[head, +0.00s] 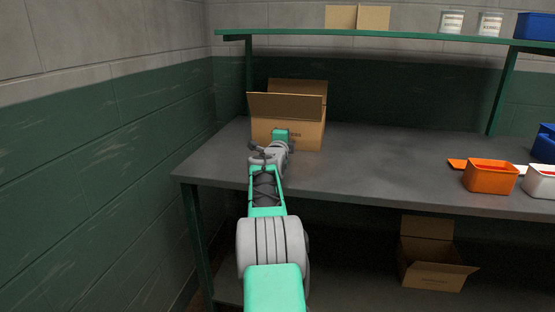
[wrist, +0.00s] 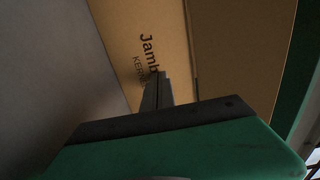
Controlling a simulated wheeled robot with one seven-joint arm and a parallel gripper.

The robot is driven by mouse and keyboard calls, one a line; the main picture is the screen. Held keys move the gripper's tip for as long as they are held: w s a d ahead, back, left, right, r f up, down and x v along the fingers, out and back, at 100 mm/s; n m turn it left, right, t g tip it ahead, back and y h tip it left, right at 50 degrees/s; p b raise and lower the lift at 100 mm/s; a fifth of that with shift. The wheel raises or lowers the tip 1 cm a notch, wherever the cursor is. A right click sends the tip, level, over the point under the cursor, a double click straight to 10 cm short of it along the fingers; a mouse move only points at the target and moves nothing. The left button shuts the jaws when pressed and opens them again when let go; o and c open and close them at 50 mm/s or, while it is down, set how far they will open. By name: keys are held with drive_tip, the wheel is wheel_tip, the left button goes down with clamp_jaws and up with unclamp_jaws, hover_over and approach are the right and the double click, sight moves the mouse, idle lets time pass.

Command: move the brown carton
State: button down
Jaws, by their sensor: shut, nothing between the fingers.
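The brown carton (head: 311,135) stands on the grey bench at its left end, with its top flaps raised. In the wrist view the carton's printed front (wrist: 125,45) is close ahead, with dark lettering on it. My gripper (head: 281,134) is in front of the carton's front face. In the wrist view its dark fingers (wrist: 156,92) are together, with nothing between them, and overlap the printed face. I cannot tell whether the fingertips touch the cardboard.
The grey bench (head: 378,165) is clear right of the carton up to an orange bin (head: 490,176) and a white bin (head: 541,181). A green shelf (head: 400,36) runs above. Another open carton (head: 432,266) sits below the bench. A wall (head: 100,150) stands left.

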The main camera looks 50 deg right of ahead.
drive_tip(key=shift+s+d, duration=0.2)
drive_tip(key=shift+s, duration=0.1)
